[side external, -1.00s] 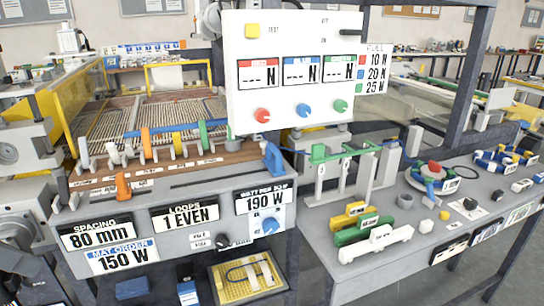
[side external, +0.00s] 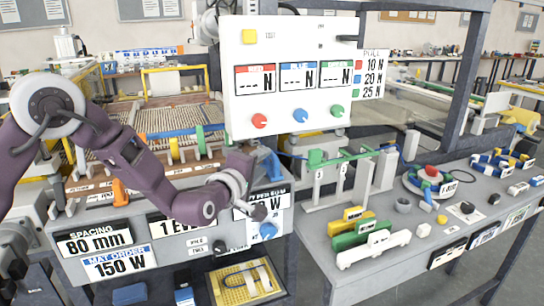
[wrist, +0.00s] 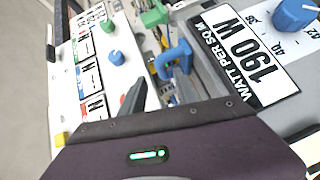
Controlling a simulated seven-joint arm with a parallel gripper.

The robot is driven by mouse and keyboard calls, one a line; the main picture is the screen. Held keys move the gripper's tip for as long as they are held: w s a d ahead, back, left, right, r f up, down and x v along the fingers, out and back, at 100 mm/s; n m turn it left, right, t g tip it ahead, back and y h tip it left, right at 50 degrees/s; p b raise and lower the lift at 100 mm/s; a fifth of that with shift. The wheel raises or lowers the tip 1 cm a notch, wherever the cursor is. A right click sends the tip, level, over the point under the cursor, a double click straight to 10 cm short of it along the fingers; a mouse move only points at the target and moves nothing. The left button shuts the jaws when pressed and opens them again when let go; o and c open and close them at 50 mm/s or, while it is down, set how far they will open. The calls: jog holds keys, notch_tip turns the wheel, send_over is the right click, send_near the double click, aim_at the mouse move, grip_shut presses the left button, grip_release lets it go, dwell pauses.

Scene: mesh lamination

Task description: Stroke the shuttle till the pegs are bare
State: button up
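A row of white pegs (side external: 205,151) stands along the front of the loom board; my arm hides much of it. An orange piece (side external: 120,192) sits on the front ledge; I cannot tell which part is the shuttle. A blue handle (side external: 273,164) stands at the board's right end and shows in the wrist view (wrist: 178,57). My gripper (wrist: 134,98) is near this handle, apparently apart from it; its finger opening is not clear.
A white panel (side external: 290,30) with three blank readouts and knobs overhangs the board. A 190 W sign (wrist: 245,55) and a blue dial (wrist: 295,14) are close to my gripper. The right bench (side external: 385,270) holds green, yellow and white blocks and a round fixture.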

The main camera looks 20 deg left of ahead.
aim_at(270, 157)
jog(key=w, duration=0.4)
jog(key=w+f, duration=0.1)
jog(key=w, duration=0.2)
jog(key=shift+w+f, duration=0.1)
jog(key=shift+c, duration=0.5)
grip_shut()
dwell(0.7)
